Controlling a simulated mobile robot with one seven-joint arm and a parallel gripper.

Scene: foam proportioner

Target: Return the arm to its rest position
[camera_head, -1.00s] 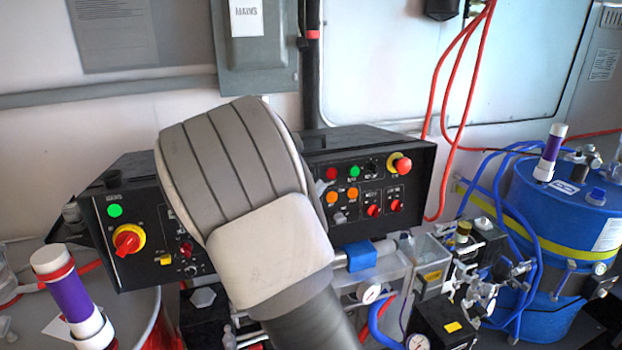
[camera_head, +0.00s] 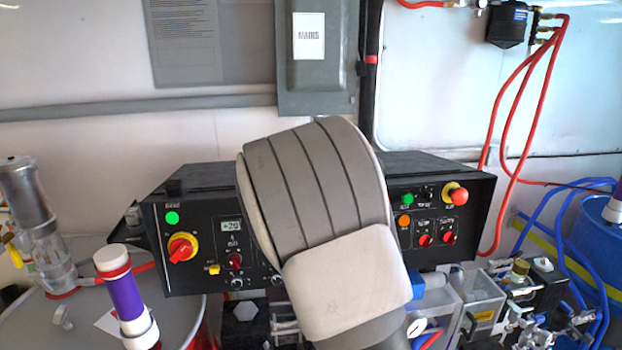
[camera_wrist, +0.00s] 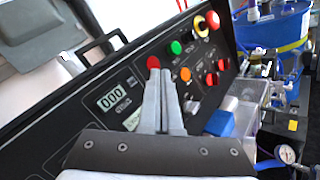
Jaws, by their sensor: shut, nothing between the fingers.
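My arm (camera_head: 325,215) rises in the middle of the head view and covers the centre of the black control panel (camera_head: 330,280). My gripper is hidden behind the arm there. In the wrist view my gripper (camera_wrist: 160,75) is shut and empty, its fingers pointing at the panel face (camera_wrist: 75,120). The fingertips overlap the panel just below a red button (camera_wrist: 153,62); I cannot tell whether they touch it. A display reading 000 (camera_wrist: 114,97) is left of the fingers.
A red-and-yellow rotary switch (camera_head: 182,247) and a green light (camera_head: 172,218) are on the panel's left. A drum with a purple-banded tube (camera_head: 127,297) stands front left. Hoses (camera_head: 515,120) and a blue drum (camera_head: 607,240) are at right. A grey MAINS box (camera_head: 315,60) hangs above.

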